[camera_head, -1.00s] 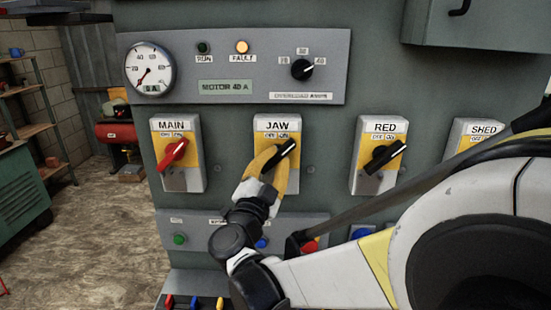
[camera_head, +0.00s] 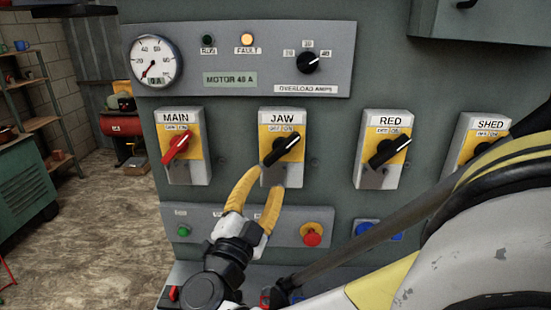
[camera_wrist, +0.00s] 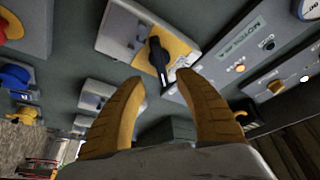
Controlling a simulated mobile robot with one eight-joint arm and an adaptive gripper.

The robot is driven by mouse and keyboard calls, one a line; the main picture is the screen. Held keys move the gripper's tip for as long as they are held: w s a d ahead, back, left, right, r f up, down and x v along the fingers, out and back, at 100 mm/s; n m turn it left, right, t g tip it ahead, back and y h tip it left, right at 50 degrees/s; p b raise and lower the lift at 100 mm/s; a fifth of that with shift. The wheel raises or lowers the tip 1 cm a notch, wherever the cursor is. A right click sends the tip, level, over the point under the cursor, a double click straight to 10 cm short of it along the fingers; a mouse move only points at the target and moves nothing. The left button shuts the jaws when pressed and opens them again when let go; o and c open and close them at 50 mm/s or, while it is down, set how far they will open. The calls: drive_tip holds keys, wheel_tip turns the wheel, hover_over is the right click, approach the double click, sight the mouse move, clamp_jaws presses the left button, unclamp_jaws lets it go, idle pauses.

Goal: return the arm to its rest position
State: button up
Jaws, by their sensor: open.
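My gripper (camera_head: 257,197) is in front of the grey control panel, just below the black handle of the JAW switch (camera_head: 283,150). Its yellow fingers are apart with nothing between them. In the wrist view the fingers of my gripper (camera_wrist: 160,95) also stand apart, and a black switch handle (camera_wrist: 158,62) on a yellow plate shows beyond them, clear of the tips. My arm reaches in from the lower right and hides part of the lower panel.
The MAIN switch (camera_head: 178,146) with a red handle is to the left; the RED switch (camera_head: 388,150) and SHED switch (camera_head: 482,140) are to the right. A red mushroom button (camera_head: 312,236) is close right of my gripper. Open floor (camera_head: 105,215) lies to the left.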

drive_tip(key=shift+s+a+f, duration=0.15)
drive_tip(key=shift+s+f, duration=0.05)
drive_tip(key=shift+s, duration=0.45)
wheel_tip(320, 180, up, 8)
drive_tip(key=w+n+t+y, duration=0.1)
drive_tip(key=w+n+y, duration=0.2)
drive_tip(key=n+y, duration=0.7)
drive_tip(key=s+d+f+n+g+h, duration=0.3)
drive_tip(key=s+d+f+g, duration=1.1)
drive_tip(key=s+d+f, duration=0.5)
drive_tip(key=d+f, duration=0.3)
drive_tip(key=shift+s+h, duration=0.15)
drive_tip(key=shift+h, duration=0.15)
